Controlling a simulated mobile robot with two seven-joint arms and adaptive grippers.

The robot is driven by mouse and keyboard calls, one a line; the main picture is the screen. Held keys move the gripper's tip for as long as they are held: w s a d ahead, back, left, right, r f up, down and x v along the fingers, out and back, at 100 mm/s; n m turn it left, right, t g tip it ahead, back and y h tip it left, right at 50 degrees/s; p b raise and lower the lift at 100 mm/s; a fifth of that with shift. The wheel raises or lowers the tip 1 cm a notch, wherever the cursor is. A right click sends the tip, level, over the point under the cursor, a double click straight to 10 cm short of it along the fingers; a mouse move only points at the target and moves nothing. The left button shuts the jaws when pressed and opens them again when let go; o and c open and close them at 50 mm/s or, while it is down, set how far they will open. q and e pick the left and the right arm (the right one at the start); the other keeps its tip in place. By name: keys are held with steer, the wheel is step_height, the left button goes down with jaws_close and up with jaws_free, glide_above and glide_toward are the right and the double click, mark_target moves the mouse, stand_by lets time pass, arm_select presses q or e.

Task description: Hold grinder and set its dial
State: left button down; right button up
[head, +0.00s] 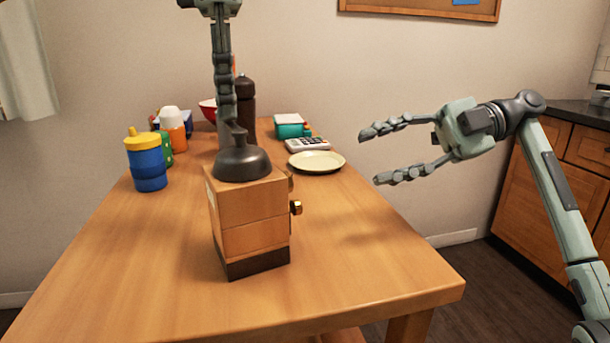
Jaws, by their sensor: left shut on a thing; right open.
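The grinder (249,217) is a wooden box with a dark base and a dark domed top (242,165). It is near the middle of the table and looks slightly turned. A small brass knob (296,207), apparently the dial, sticks out from its right side, with another brass-coloured part just above. My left gripper (229,138) comes down from the top edge and is shut at the grinder's top; its fingertips are partly hidden by the dark dome. My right gripper (368,157) is open and empty, in the air to the right of the grinder, fingers pointing left.
A blue cup with a yellow lid (147,165), an orange bottle (174,134) and a dark brown bottle (246,100) stand at the back. A cream plate (316,162), a calculator (308,144) and a teal box (289,126) lie behind the grinder. The wooden table's (150,270) front is clear.

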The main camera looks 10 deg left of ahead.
mark_target(291, 180)
steer(key=shift+n, duration=0.3)
steer(key=x, duration=1.2)
steer(key=shift+r, duration=0.1)
steer(key=shift+c, duration=0.5)
jaws_close()
